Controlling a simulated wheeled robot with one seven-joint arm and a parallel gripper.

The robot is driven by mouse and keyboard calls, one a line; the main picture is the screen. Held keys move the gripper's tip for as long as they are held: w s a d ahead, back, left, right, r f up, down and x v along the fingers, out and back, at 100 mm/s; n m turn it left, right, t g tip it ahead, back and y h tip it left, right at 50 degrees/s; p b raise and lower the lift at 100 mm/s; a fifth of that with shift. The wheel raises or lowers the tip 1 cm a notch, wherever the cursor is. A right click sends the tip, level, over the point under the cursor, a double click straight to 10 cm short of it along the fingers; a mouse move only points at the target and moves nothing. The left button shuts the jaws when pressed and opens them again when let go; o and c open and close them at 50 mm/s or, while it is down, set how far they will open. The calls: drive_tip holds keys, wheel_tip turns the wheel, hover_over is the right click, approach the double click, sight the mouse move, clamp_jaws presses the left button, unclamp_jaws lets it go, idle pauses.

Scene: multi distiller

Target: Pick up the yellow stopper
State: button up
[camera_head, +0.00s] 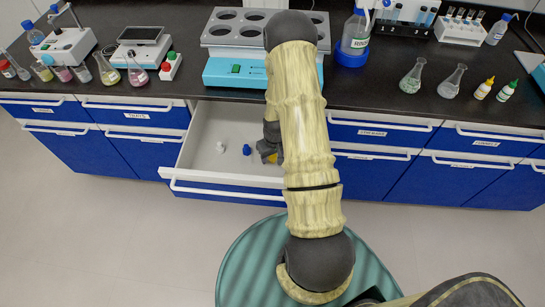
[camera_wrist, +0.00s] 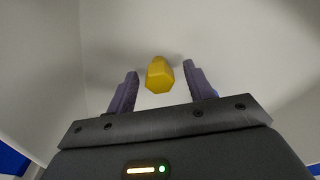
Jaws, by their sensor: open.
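The yellow stopper (camera_wrist: 159,76) lies on the white drawer floor in the wrist view, between the tips of my gripper's two fingers. My gripper (camera_wrist: 159,88) is open, with a gap on both sides of the stopper. I cannot tell how far above the drawer floor the fingertips are. In the head view my arm hides most of the gripper and its fingers; only a sliver of yellow shows beside my wrist, low in the open drawer (camera_head: 200,135).
A white stopper (camera_head: 221,146) and a blue stopper (camera_head: 247,150) stand in the drawer left of my wrist. The drawer's walls and front surround my gripper. Above is the black bench (camera_head: 190,50) with a turquoise heating unit (camera_head: 235,72), flasks and bottles.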

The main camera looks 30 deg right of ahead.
idle(0.5)
drive_tip(key=c, duration=1)
wheel_tip(320, 180, up, 10)
drive_tip(key=shift+f, duration=0.1)
idle(0.4)
drive_tip(key=a+r+p, duration=0.4)
drive_tip(key=r+p, duration=0.2)
drive_tip(key=p, duration=0.2)
drive_tip(key=w+a+r+p, duration=0.1)
drive_tip(key=a+r+p, duration=0.4)
drive_tip(key=p, duration=0.4)
drive_tip(key=w+a+r+p, duration=0.1)
drive_tip(key=a+r+p, duration=0.3)
drive_tip(key=r+p, duration=0.3)
drive_tip(key=shift+a+r+p, duration=0.3)
drive_tip(key=shift+p, duration=0.7)
